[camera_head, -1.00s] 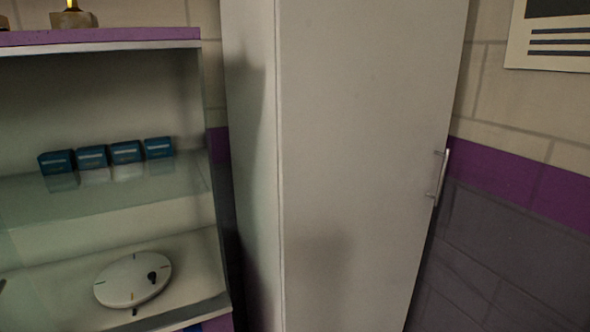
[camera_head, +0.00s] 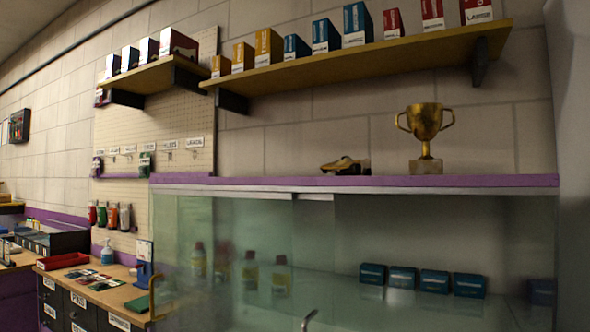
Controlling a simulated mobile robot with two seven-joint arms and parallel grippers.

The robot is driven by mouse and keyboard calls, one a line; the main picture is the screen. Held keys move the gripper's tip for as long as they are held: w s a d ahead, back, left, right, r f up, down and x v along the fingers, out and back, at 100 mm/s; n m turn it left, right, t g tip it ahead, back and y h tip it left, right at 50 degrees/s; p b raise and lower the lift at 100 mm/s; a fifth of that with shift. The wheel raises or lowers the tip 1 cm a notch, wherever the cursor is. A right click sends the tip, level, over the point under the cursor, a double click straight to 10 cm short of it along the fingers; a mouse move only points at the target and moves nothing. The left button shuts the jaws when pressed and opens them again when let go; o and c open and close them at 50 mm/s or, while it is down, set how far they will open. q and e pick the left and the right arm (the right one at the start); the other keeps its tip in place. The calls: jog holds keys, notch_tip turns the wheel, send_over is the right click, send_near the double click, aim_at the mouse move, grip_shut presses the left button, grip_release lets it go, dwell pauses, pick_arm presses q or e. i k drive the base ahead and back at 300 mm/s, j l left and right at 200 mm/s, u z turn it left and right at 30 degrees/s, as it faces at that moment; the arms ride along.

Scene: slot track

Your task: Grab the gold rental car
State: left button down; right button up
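A small gold car (camera_head: 345,166) sits on the purple top of the glass-fronted cabinet (camera_head: 470,181), left of a gold trophy cup (camera_head: 425,130). It lies sideways to me and nothing covers it. Neither of my grippers shows in the head view.
Shelves with several coloured boxes (camera_head: 327,36) hang above the cabinet. Several blue boxes (camera_head: 435,281) stand on a shelf inside it, behind glass. A workbench (camera_head: 120,297) with a red tray (camera_head: 62,260) and a spray bottle is at the left. A grey surface borders the right edge.

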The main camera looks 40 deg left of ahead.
aim_at(345, 166)
jog(key=u, duration=1.1)
